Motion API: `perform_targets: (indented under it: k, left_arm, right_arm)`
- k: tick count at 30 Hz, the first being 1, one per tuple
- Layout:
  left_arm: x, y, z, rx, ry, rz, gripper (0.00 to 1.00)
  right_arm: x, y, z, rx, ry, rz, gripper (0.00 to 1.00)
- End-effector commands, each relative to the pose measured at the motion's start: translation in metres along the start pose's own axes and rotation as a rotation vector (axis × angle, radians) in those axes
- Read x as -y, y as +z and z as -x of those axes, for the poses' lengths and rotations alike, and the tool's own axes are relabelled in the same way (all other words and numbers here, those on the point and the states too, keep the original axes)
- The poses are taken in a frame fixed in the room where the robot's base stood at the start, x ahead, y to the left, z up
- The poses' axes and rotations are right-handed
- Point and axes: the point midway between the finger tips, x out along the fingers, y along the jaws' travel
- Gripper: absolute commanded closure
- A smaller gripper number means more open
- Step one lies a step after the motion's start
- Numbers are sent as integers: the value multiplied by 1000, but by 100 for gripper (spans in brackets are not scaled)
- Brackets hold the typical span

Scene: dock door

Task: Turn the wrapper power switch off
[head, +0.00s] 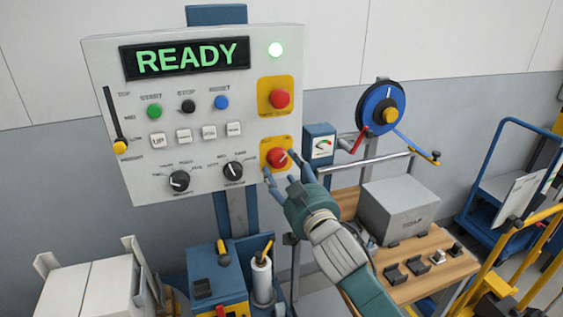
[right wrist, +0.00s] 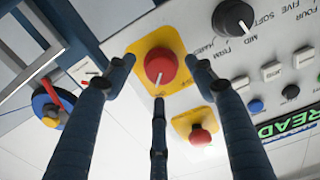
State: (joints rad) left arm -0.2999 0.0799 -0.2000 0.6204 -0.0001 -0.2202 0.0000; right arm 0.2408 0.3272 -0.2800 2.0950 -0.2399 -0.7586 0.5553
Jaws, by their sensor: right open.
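The wrapper control panel (head: 200,110) is a white box with a lit READY display (head: 185,58) and a green lamp (head: 275,49). The power switch (head: 277,158) is a red rotary knob with a white pointer line on a yellow plate at the panel's lower right. It also shows in the right wrist view (right wrist: 160,66). My right gripper (head: 283,172) is open, its fingers spread around the red knob. I cannot tell whether any finger touches it. The left gripper is not in view.
A red mushroom button (head: 279,98) on a yellow plate sits just above the switch. Black dials (head: 233,172) lie to its left. A wooden bench (head: 425,260) with a grey box (head: 398,208) stands at right, below a blue wheel (head: 382,110).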

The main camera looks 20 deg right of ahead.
Motion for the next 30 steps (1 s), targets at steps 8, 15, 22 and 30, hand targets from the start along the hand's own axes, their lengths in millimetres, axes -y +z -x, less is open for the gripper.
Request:
perform_targets:
  k: [8,15,22,30]
  left_arm:
    - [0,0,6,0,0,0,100]
    - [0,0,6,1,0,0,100]
    - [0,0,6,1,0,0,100]
    - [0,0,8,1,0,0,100]
  right_arm:
    - [0,-1,-25,-1,0,0,45]
    - [0,0,-26,-1,0,0,45]
    - [0,1,-25,0,0,0,85]
    - [0,2,-25,3,0,12,90]
